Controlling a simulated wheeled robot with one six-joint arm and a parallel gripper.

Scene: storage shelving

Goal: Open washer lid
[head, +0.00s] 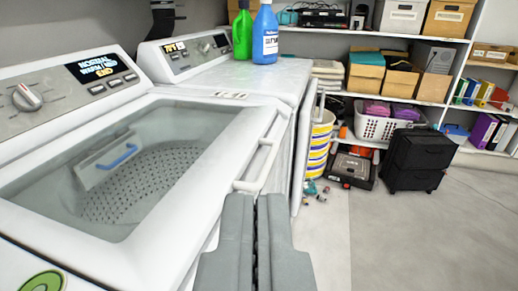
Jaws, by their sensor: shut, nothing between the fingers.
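The washer (40,95) is the white top-loading machine at the left, with a dial and a lit display on its back panel. Its lid (207,175) has a large glass window and lies down shut; the perforated drum shows through the glass. A white handle (258,160) stands along the lid's right front edge. My gripper (256,205) is shut and empty at the bottom centre. Its fingertips reach up close to the near end of the handle. I cannot tell whether they touch it.
A second white machine (240,78) stands beyond the washer, with a green bottle (242,35) and a blue bottle (265,35) on top. Shelves with boxes (365,75) line the back. A black drawer unit (418,158) stands on the floor. The floor (420,235) at the right is clear.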

